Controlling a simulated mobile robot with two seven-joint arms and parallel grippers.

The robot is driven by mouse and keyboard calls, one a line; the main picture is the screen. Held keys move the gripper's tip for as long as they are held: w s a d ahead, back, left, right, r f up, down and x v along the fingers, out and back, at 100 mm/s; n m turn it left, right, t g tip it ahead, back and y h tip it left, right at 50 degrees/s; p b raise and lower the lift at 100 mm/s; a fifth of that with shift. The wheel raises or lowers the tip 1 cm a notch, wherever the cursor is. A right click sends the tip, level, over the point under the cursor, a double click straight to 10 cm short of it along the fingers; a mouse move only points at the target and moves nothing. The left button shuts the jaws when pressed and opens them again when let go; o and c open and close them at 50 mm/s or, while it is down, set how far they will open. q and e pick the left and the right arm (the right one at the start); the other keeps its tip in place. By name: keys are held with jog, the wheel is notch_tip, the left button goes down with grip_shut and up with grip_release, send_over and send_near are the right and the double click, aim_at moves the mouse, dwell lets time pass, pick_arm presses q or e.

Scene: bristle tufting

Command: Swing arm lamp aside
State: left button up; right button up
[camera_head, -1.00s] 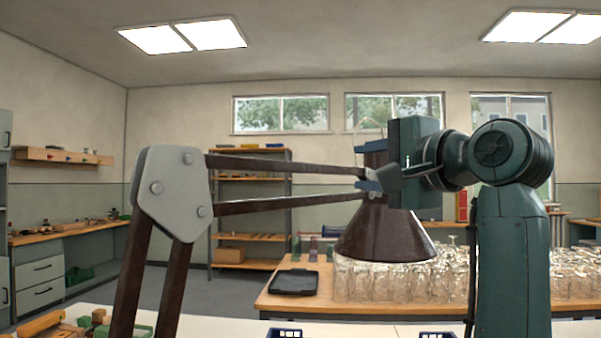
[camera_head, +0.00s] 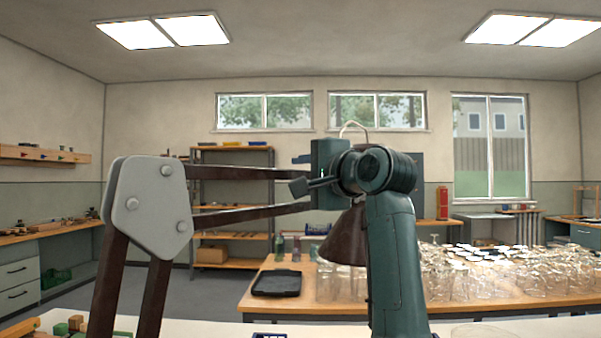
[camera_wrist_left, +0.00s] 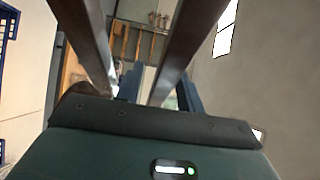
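The arm lamp has two dark brown bars (camera_head: 245,174), a grey elbow plate (camera_head: 150,205) at left and a brown conical shade (camera_head: 346,238) in the middle. The shade is partly hidden behind my teal left arm. In the left wrist view the fingers (camera_wrist_left: 158,88) stand apart, and the lamp bars (camera_wrist_left: 188,50) cross close in front of the gripper. Whether it touches the lamp cannot be told. My right gripper is out of view.
A wooden table (camera_head: 262,302) behind the lamp carries many clear glasses (camera_head: 480,270) and a black tray (camera_head: 277,283). A white worktop (camera_head: 225,327) runs along the front, with small blocks (camera_head: 75,323) at left. A shelf rack (camera_head: 232,225) stands behind.

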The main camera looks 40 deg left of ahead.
pick_arm(q)
jog(key=shift+w+a, duration=0.1)
jog(key=shift+a, duration=0.35)
grip_shut()
dwell(0.4)
